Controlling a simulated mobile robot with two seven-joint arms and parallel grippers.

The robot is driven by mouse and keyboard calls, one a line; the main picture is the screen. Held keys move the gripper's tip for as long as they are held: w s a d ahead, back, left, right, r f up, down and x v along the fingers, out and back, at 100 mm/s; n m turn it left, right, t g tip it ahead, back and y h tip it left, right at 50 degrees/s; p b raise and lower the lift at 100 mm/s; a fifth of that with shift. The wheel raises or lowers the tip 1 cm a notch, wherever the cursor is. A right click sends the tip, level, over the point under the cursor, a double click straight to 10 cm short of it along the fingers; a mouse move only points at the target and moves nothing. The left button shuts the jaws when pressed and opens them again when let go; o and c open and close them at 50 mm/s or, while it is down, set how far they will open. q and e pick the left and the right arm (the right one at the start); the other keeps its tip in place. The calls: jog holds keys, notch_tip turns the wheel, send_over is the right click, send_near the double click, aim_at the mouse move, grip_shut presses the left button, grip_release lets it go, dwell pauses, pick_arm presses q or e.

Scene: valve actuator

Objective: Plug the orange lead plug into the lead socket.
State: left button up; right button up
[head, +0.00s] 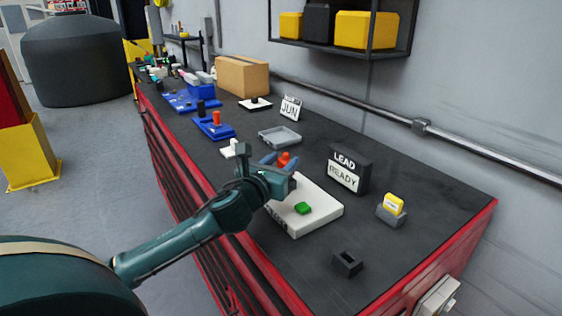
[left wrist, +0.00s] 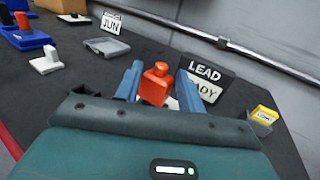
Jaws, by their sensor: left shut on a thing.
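The orange lead plug (head: 284,159) is between the blue fingers of my left gripper (head: 281,162), above the far left part of a white box (head: 325,211). In the left wrist view the plug (left wrist: 155,85) sits upright between the two fingers (left wrist: 160,82). The gripper is shut on it. The plug's lower end is hidden, so I cannot tell whether it touches the box. A small black block with an opening (head: 347,263) stands near the front of the bench; I cannot tell if it is the lead socket. My right gripper is not in view.
A black LEAD READY sign (head: 348,170) stands behind the box, which has a green button (head: 303,208). A yellow tag in a grey holder (head: 391,210) stands at right. A grey tray (head: 279,136) and blue tray (head: 214,129) lie farther back. The bench's right end is mostly clear.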

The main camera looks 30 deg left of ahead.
pick_arm(q)
jog(key=shift+f, duration=0.55)
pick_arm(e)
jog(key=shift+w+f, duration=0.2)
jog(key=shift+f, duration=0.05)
pick_arm(q)
jog(key=o, duration=1)
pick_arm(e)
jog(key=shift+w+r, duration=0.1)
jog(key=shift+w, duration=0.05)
pick_arm(q)
jog(key=shift+o, duration=0.2)
jog(key=shift+s+f+b, duration=0.1)
jog(key=shift+s+b, duration=0.25)
jog(key=s, duration=0.3)
jog(key=s+d+b, duration=0.1)
jog(key=s, duration=0.3)
jog(key=s+b, duration=0.1)
jog(key=s, duration=0.2)
jog(key=shift+s+d, duration=0.2)
jog(key=shift+s, duration=0.8)
jog(key=shift+s+d, duration=0.1)
jog(key=shift+s, duration=0.1)
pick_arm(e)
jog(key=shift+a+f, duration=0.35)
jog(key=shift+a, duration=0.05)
